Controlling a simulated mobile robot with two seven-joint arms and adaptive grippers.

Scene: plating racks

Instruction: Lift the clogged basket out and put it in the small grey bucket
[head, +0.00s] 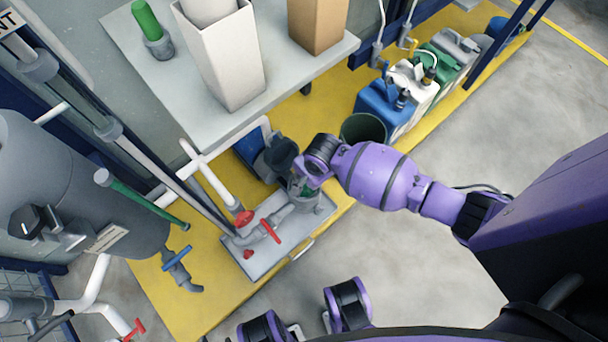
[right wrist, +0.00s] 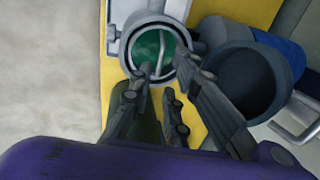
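The basket shows as a green round inside (right wrist: 150,45) with a pale bail handle (right wrist: 163,52) across it, seated in the open grey strainer housing (right wrist: 127,50). In the head view the housing (head: 304,203) stands at the end of the pipework, partly hidden by my right gripper (head: 308,180). In the right wrist view my right gripper (right wrist: 172,64) is open, its fingertips over the housing mouth on either side of the handle. Contact cannot be told. The small grey bucket (right wrist: 247,85) stands right beside the housing; it also shows in the head view (head: 277,158). My left gripper is not seen.
A grey drip tray (head: 260,265) holds the housing and red-handled valves (head: 268,230) on a yellow platform. A dark green bin (head: 362,129) and several jerrycans (head: 400,95) stand to the right. A grey table (head: 180,95) overhangs behind. Open floor lies in front.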

